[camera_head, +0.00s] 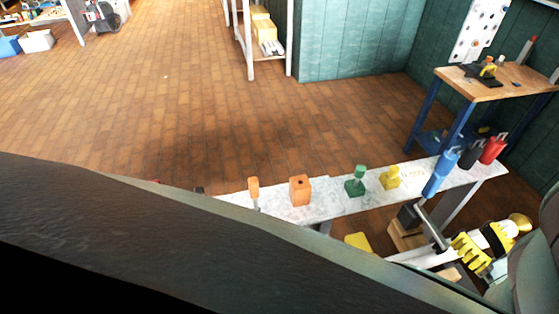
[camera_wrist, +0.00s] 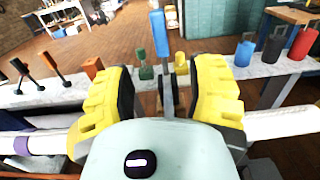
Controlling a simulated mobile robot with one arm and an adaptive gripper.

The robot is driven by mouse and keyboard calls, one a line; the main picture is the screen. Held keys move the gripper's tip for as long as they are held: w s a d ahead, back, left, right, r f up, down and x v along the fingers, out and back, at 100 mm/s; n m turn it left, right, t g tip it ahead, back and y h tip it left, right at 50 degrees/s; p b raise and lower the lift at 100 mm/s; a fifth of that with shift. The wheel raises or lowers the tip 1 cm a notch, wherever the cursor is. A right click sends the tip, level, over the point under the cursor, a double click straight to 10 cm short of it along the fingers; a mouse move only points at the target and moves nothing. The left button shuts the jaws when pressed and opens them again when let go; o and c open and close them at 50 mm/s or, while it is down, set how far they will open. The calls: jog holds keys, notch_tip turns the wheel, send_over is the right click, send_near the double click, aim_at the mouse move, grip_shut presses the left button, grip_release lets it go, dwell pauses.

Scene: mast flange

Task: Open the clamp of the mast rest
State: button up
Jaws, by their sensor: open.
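The clamp's lever has a blue handle (camera_wrist: 159,35) on a metal stem, standing up in the wrist view. In the head view the handle (camera_head: 431,187) rises above a dark metal bracket and a wooden block (camera_head: 404,236). A white mast tube (camera_wrist: 282,122) runs across the wrist view, with a purple band at left. My gripper (camera_wrist: 160,95) is open, with yellow and black fingers spread either side of the stem in the picture. I cannot tell whether they touch it. In the head view my gripper (camera_head: 472,252) is right of the lever. The clamp's lower part is hidden.
A wooden table (camera_head: 495,83) stands farther back at right. The brick floor (camera_head: 180,100) beyond is mostly clear.

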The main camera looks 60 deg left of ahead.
aim_at(437, 187)
jog(key=x, duration=1.4)
jog(key=shift+s, duration=0.1)
jog(key=shift+d, duration=0.15)
grip_shut()
